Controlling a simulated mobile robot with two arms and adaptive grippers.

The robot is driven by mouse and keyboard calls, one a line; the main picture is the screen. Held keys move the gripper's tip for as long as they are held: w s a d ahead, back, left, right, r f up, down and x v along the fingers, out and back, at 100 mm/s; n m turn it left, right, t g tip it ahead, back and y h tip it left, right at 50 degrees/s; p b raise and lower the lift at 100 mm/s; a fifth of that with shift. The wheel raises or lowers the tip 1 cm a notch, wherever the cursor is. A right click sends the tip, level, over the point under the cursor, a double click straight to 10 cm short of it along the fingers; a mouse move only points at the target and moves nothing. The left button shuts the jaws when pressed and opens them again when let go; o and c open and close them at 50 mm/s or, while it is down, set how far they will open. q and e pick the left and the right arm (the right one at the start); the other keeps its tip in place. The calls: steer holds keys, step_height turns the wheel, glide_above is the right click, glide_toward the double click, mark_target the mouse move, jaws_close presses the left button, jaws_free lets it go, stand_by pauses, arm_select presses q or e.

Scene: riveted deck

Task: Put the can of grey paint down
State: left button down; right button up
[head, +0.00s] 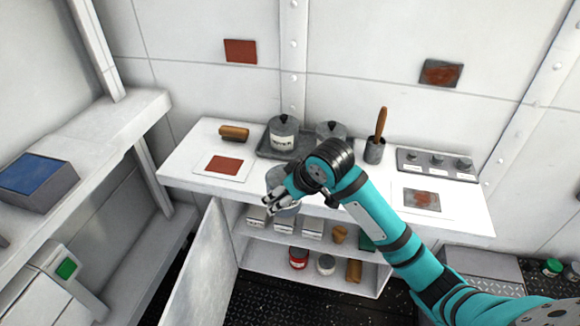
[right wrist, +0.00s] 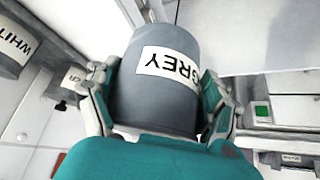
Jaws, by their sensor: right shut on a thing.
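The can of grey paint (right wrist: 155,95) is a grey cylinder with a white label reading GREY, upside down in the right wrist view. My right gripper (head: 277,196) is shut on it, one finger on each side. In the head view the can (head: 284,184) is held at the front edge of the white bench (head: 190,165), partly hidden by my gripper. A dark tray (head: 262,152) on the bench holds a lidded can with a white label (head: 284,134) and a second can (head: 330,130), partly behind my wrist. My left gripper is not in view.
A brown-handled brush (head: 234,132), a red swatch card (head: 224,164), a brush pot (head: 375,150) and a knobbed panel (head: 437,163) are on the bench. Below, an open door (head: 208,265) exposes shelves with small boxes and a red can (head: 298,258). Bare bench surrounds the red card.

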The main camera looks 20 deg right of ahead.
steer(key=w+d, duration=0.1)
steer(key=w, duration=0.3)
steer(key=w+d+p, duration=0.1)
steer(key=w, duration=0.4)
steer(key=w+f+p, duration=0.1)
steer(key=w, duration=0.3)
steer(key=shift+w+d, duration=0.35)
steer(key=shift+d, duration=0.05)
steer(key=shift+w+f, duration=0.1)
steer(key=shift+f, duration=0.1)
step_height(320, 180, down, 3)
steer(key=shift+r+p, duration=0.1)
steer(key=shift+p, duration=0.6)
steer(key=shift+f, duration=0.3)
steer(key=shift+f, duration=0.15)
steer(key=o, duration=1.5)
